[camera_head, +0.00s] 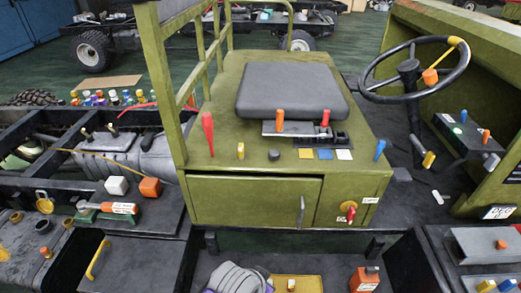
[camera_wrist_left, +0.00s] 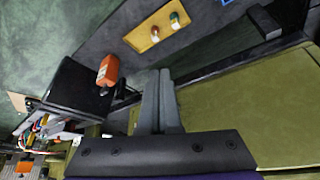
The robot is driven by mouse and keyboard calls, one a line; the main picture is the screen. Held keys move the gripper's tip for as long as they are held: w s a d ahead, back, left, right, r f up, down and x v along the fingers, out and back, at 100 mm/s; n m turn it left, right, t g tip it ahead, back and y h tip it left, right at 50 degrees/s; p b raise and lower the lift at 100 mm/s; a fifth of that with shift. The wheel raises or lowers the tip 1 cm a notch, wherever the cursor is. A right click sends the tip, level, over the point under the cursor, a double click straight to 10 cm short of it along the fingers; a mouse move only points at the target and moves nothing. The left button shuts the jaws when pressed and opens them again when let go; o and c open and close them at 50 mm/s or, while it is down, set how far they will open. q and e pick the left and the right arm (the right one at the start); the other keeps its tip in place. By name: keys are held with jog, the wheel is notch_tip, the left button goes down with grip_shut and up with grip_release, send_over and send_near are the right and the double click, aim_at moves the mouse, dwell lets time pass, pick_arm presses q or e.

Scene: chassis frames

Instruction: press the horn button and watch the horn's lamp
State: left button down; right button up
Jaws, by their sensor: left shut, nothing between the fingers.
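No part here is clearly marked as the horn button. A dark round knob (camera_head: 274,155) sits on the olive cab floor in front of the seat. The dash box (camera_head: 467,140) at the right carries a small green spot (camera_head: 457,131), and I cannot tell whether it is a button or a lamp. The horn's lamp cannot be made out. My left gripper (camera_wrist_left: 158,82) shows in the left wrist view, its grey fingers together and empty, near the olive cab panel (camera_wrist_left: 240,105). Its fingers are not clear in the head view. My right gripper is not in view.
The steering wheel (camera_head: 415,68) is at the upper right. Red (camera_head: 208,132) and blue (camera_head: 380,149) levers stand on the cab floor. An orange bottle (camera_head: 364,279) and a yellow tray (camera_head: 284,282) are low in front. Green cab rails (camera_head: 168,80) rise at the left.

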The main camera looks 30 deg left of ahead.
pick_arm(q)
jog(key=shift+s+a, duration=0.15)
jog(key=shift+a, duration=0.25)
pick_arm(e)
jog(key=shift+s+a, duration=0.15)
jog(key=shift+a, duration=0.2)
pick_arm(q)
jog(key=shift+d, duration=0.15)
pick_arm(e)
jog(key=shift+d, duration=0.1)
pick_arm(q)
notch_tip(320, 180, up, 29)
jog(key=n+t+y+b, duration=0.2)
jog(key=n+t+b, duration=0.15)
jog(key=n, duration=0.85)
send_over(274, 155)
jog(key=shift+f, duration=0.2)
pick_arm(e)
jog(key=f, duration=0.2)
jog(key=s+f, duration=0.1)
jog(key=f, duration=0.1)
pick_arm(q)
jog(key=shift+f, duration=0.15)
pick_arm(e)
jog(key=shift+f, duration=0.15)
